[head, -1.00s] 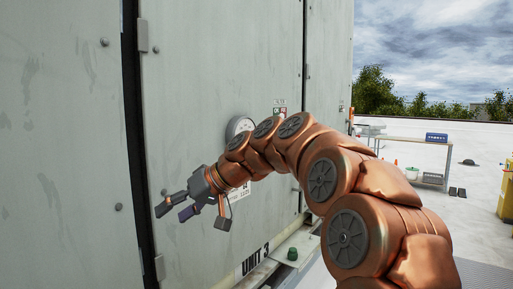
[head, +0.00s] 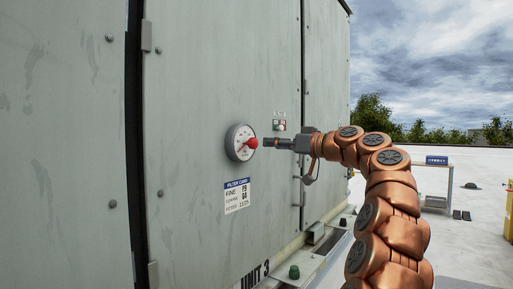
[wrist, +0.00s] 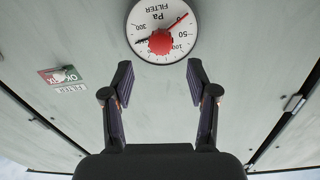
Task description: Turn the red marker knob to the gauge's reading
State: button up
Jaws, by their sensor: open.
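The round white gauge (head: 236,141) is on the grey cabinet door, with the red marker knob (head: 250,144) at its centre. In the wrist view the gauge (wrist: 150,14) appears upside down. The red knob (wrist: 161,42) carries a red pointer (wrist: 177,23) aimed up right, near the 0 mark. A black needle (wrist: 143,39) points left, close beside the 300 label; its exact value is hard to read. My gripper (head: 266,143) faces the knob from the right. In the wrist view the gripper (wrist: 160,70) has its fingers apart, empty, short of the knob.
A filter card (head: 237,196) is on the door below the gauge. A small red and green sign (head: 279,125) is to the right of the gauge. A table (head: 431,168) stands far off at the right on open roof.

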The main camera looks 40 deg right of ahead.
aim_at(256, 142)
jog(key=shift+p+x, duration=0.6)
jog(key=shift+x, duration=3.1)
jog(key=shift+a, duration=0.1)
grip_shut()
